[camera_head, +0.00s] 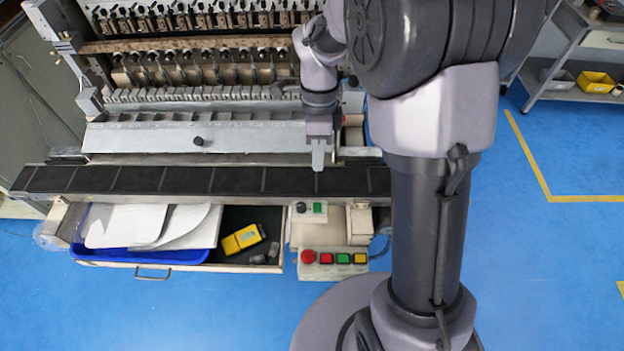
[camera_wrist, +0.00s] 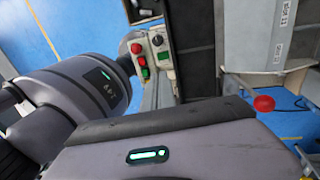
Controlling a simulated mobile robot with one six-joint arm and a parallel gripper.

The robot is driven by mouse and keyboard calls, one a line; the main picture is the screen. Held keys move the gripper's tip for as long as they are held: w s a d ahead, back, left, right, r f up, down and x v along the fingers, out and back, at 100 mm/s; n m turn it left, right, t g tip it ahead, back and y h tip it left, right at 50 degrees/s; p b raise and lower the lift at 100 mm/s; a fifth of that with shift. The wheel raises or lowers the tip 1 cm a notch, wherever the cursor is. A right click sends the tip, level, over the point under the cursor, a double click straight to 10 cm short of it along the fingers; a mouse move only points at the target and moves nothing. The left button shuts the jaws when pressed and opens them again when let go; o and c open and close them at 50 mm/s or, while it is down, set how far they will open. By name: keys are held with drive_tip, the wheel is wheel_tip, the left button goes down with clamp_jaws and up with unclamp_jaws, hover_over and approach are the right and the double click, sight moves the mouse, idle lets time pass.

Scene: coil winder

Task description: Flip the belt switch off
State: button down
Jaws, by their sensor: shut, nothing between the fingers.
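A small pale switch box (camera_head: 308,218) sits just below the black belt (camera_head: 230,180), with a dark round knob (camera_head: 300,207) and a green button (camera_head: 318,207). I cannot tell which of them is the belt switch, or its position. The box also shows in the wrist view (camera_wrist: 163,66), near the top middle. My gripper (camera_head: 318,168) is shut and empty, pointing down over the rear edge of the belt, above and behind the box and apart from it. In the wrist view the fingertips do not show.
A lower panel (camera_head: 333,270) carries a red mushroom button (camera_head: 308,257) and several coloured buttons. An open drawer (camera_head: 190,268) holds papers and a yellow item (camera_head: 241,239). The coil winder (camera_head: 190,75) fills the back. A red knob (camera_wrist: 264,103) shows in the wrist view.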

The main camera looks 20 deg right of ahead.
sight(317, 209)
drive_tip(key=b+x, duration=0.4)
drive_tip(key=x, duration=1)
drive_tip(key=shift+b, duration=0.3)
